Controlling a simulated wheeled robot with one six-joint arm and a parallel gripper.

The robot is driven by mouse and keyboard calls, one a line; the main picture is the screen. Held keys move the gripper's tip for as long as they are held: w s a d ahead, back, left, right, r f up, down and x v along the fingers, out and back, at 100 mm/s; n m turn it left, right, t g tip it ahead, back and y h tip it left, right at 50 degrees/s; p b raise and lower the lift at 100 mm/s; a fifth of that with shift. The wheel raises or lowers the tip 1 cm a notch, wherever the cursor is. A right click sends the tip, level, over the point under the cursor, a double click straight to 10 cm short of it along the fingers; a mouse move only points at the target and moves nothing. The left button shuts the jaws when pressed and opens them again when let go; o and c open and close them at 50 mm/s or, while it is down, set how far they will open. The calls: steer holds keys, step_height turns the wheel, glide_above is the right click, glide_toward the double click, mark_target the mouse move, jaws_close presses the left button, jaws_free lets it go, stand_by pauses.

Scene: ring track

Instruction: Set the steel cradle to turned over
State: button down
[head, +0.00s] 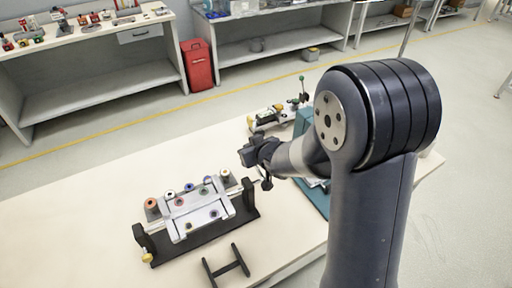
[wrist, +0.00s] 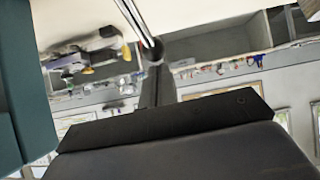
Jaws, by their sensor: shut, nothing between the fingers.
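The steel cradle (head: 201,221) is a silver frame held between two black end supports on a black base (head: 218,231), on the pale table. Several small coloured round parts show along its upper side. A yellow knob (head: 147,257) sits at its near left end. My gripper (head: 247,155) is shut and empty, above and behind the cradle's right end, apart from it. In the wrist view my gripper (wrist: 157,85) is seen as a dark shape at the middle, and I cannot make out the cradle there.
A black H-shaped stand (head: 226,265) lies in front of the cradle. A device with a green-knobbed lever (head: 301,86) and a teal block (head: 303,122) are behind and beside my arm. The left of the table (head: 75,215) is clear. A red bin (head: 197,65) stands on the floor beyond.

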steer(key=shift+w+a+f+b, duration=0.15)
steer(key=shift+w+f+b, duration=0.15)
steer(key=shift+f, duration=0.15)
steer(key=shift+w+a+f+b, duration=0.15)
steer(key=shift+w+f+b, duration=0.1)
steer(key=shift+f, duration=0.3)
stand_by(0.3)
steer(key=r+p, duration=0.2)
steer(key=r, duration=0.1)
steer(key=r+p, duration=0.1)
steer(key=shift+w+a+r, duration=0.2)
steer(key=shift+w+a, duration=0.05)
steer(key=shift+a, duration=0.1)
steer(key=s+d+r+p, duration=0.2)
steer(key=s+r+p, duration=0.1)
steer(key=r, duration=0.5)
steer(key=shift+s+d, duration=0.4)
steer(key=shift+s, duration=0.5)
steer(key=shift+f, duration=0.1)
